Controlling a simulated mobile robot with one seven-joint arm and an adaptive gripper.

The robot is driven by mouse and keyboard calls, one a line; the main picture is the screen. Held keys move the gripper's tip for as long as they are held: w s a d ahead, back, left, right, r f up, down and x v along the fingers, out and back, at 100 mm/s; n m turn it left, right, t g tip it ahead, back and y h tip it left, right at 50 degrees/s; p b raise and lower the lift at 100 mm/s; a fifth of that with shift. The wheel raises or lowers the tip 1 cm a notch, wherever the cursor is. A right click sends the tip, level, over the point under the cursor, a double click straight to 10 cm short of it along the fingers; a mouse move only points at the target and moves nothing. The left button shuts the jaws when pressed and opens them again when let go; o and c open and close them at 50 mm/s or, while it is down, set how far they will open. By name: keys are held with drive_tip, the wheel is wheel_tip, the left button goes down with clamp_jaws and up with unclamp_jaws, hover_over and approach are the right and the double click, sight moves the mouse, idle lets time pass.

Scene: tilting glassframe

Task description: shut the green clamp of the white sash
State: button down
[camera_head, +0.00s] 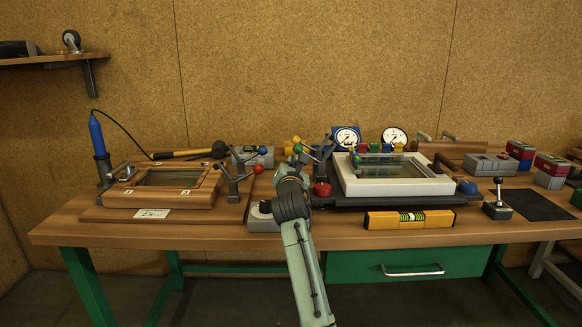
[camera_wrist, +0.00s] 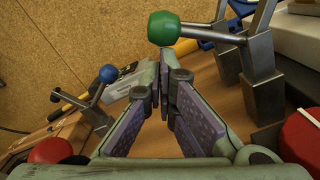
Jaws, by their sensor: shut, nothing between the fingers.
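The white sash (camera_head: 352,181) lies flat on a dark base on the right half of the bench. A corner of it shows at the top right of the wrist view (camera_wrist: 300,35). The green clamp stands at its left side; its green knob (camera_head: 298,148) sticks out to the left, away from the sash. In the wrist view the green knob (camera_wrist: 178,28) is on a lever from a grey metal post (camera_wrist: 262,85). My gripper (camera_head: 295,168) is shut and empty, with its fingertips (camera_wrist: 165,72) close to the knob. I cannot tell whether they touch it.
A red button (camera_head: 322,189) sits at the base's front left corner. The wooden sash (camera_head: 150,199) with red- and blue-knobbed clamps (camera_head: 234,184) is left of my arm. Two gauges (camera_head: 347,138) stand behind the white sash. A yellow level (camera_head: 408,219) lies in front.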

sight(297, 146)
drive_tip(key=r+m+p, duration=0.1)
drive_tip(key=d+r+m+p, duration=0.1)
drive_tip(key=r+m, duration=0.2)
drive_tip(key=m, duration=0.1)
drive_tip(key=shift+d+r+p, duration=0.25)
drive_tip(key=shift+d+p, duration=0.05)
drive_tip(key=shift+p, duration=0.1)
drive_tip(key=d+r+m+p, duration=0.1)
drive_tip(key=m, duration=0.1)
drive_tip(key=d+r+m, duration=0.1)
drive_tip(key=d+m, duration=0.1)
drive_tip(key=shift+d+r+m+h+p, duration=0.1)
drive_tip(key=shift+r+m+h+p, duration=0.2)
drive_tip(key=shift+r+m+p, duration=0.1)
drive_tip(key=shift+d, duration=0.1)
drive_tip(key=shift+s+f, duration=0.1)
